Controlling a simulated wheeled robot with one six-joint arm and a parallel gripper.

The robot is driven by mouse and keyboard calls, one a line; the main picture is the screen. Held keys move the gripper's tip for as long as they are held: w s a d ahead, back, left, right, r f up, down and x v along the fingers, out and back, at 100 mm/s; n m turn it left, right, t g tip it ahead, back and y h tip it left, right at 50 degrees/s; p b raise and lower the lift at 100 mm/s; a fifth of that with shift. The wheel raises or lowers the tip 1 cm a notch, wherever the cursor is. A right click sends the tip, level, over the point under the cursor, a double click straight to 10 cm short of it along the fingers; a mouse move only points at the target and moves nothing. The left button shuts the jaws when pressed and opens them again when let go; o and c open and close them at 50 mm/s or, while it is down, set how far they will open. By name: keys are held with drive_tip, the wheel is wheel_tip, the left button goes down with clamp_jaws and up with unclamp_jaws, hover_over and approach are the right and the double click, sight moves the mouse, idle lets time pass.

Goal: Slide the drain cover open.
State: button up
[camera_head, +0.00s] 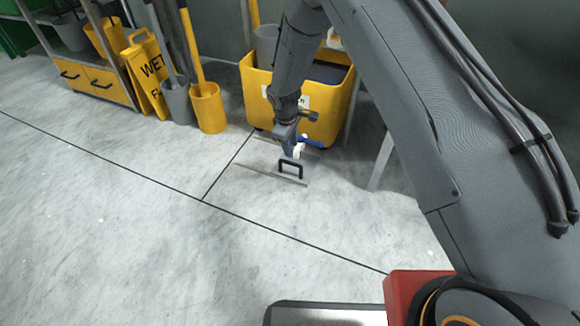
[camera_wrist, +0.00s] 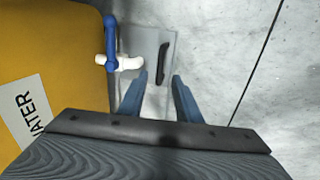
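The drain cover (camera_wrist: 146,42) is a flat grey plate set in the floor, with an upright black bar handle (camera_wrist: 163,51) on it. In the head view the black handle (camera_head: 291,166) stands just in front of the yellow bin, and the plate blends into the grey floor. My gripper (camera_wrist: 160,78) is open and empty, its two blue-grey fingers spread, with the handle beyond the fingertips. In the head view my gripper (camera_head: 290,149) points down near the handle, apparently above and behind it. The fingertips are partly hard to make out there.
A yellow bin (camera_head: 326,110), labelled WATER in the wrist view, stands close beside my gripper. A white spout (camera_wrist: 128,63) with a blue lever (camera_wrist: 110,40) juts from it near the cover. A yellow wet-floor sign (camera_head: 147,75) stands left. Open floor (camera_head: 130,225) lies in front.

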sight(290, 163)
drive_tip(key=f+b, duration=0.1)
drive_tip(key=f, duration=0.2)
drive_tip(key=w+f+b, duration=0.1)
drive_tip(key=f+b, duration=0.1)
drive_tip(key=f, duration=0.1)
drive_tip(key=w+f+b, duration=0.1)
drive_tip(key=f, duration=0.3)
drive_tip(key=shift+a, duration=0.15)
clamp_jaws()
